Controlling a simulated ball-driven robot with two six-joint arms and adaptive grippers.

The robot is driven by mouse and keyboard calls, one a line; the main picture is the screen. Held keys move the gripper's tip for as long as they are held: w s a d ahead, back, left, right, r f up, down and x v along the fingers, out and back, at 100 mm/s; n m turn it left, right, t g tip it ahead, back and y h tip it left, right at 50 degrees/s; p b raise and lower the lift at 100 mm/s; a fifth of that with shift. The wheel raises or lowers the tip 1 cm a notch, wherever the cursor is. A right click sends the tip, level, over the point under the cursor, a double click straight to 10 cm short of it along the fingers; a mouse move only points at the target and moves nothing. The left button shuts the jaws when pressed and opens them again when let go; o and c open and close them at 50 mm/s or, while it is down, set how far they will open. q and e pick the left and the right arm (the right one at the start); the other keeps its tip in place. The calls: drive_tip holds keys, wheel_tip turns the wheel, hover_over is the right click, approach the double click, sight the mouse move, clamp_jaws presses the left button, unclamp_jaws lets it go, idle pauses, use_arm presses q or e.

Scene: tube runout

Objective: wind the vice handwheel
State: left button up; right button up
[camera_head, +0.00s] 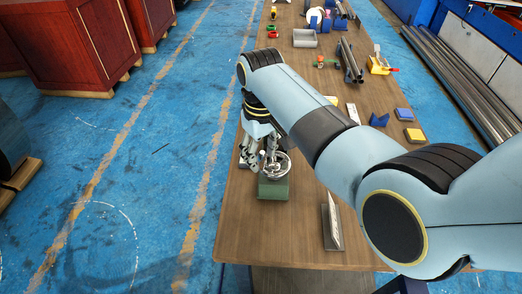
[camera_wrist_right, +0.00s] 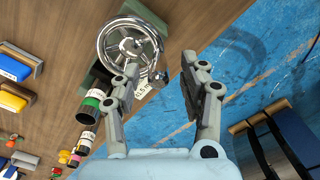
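The chrome handwheel (camera_head: 279,168) sits on the green vice (camera_head: 273,189) at the near left part of the table. In the right wrist view the spoked handwheel (camera_wrist_right: 131,42) is at the top, with part of the green vice body (camera_wrist_right: 148,13) behind it. My right gripper (camera_head: 268,163) reaches down at the wheel in the head view. In the wrist view its two fingers (camera_wrist_right: 160,78) are spread apart. The left-hand finger overlaps the wheel's lower rim. A small knob-like part shows between the fingers; I cannot tell if they touch it. My left gripper is not in view.
A wooden table (camera_head: 245,240) holds an upright plate (camera_head: 332,222), a blue block (camera_head: 404,114), a yellow block (camera_head: 415,135) and pipes (camera_head: 350,62). Banded cylinders (camera_wrist_right: 89,106) lie near the vice in the wrist view. Blue floor (camera_head: 150,190) is open at the left.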

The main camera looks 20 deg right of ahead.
drive_tip(key=shift+d+r, duration=0.1)
drive_tip(key=shift+r, duration=2.95)
